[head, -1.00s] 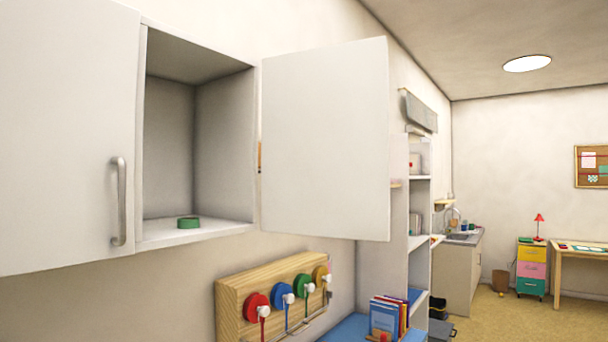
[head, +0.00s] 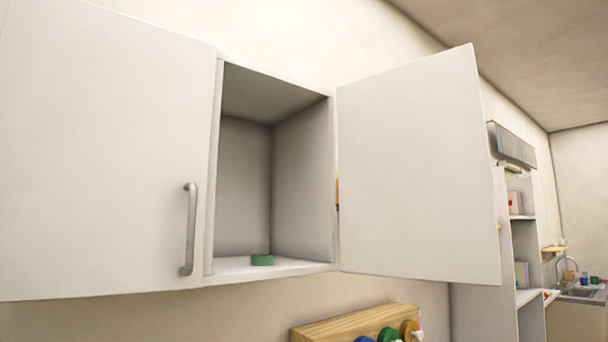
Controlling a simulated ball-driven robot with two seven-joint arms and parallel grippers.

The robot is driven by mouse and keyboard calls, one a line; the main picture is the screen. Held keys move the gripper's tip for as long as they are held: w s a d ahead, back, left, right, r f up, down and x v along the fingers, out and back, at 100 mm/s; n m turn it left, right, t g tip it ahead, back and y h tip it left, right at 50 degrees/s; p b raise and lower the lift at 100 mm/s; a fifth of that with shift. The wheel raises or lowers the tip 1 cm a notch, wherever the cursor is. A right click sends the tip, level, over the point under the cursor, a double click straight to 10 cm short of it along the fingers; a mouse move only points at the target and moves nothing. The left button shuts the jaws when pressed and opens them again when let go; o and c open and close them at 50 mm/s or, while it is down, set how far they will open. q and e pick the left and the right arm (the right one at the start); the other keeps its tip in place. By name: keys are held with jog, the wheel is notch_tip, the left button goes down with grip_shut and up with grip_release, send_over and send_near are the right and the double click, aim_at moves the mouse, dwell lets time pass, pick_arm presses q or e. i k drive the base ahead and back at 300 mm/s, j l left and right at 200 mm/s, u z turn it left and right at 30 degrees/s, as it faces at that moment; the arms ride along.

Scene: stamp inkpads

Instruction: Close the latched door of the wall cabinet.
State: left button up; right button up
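The white wall cabinet (head: 213,170) hangs on the wall in the head view. Its right-hand door (head: 415,175) stands wide open, swung out to the right on its right-side hinge edge. The left door (head: 100,150) is shut and has a vertical metal handle (head: 189,229). The open door's handle and latch are not visible from here. Neither of my grippers is in view.
A wooden rack (head: 355,322) with coloured round pieces is on the wall below the cabinet. A tall white shelf unit (head: 525,240) stands beyond the open door, with a sink (head: 582,292) farther right. The space in front of the compartment looks clear.

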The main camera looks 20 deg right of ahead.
aim_at(416, 191)
jog(key=i+l+u, duration=0.1)
jog(key=l+u, duration=0.35)
jog(key=l, duration=0.2)
jog(key=l+u, duration=0.4)
jog(key=l, duration=0.25)
jog(key=k+l+u, duration=0.15)
jog(key=l+u, duration=0.3)
jog(key=l, duration=0.2)
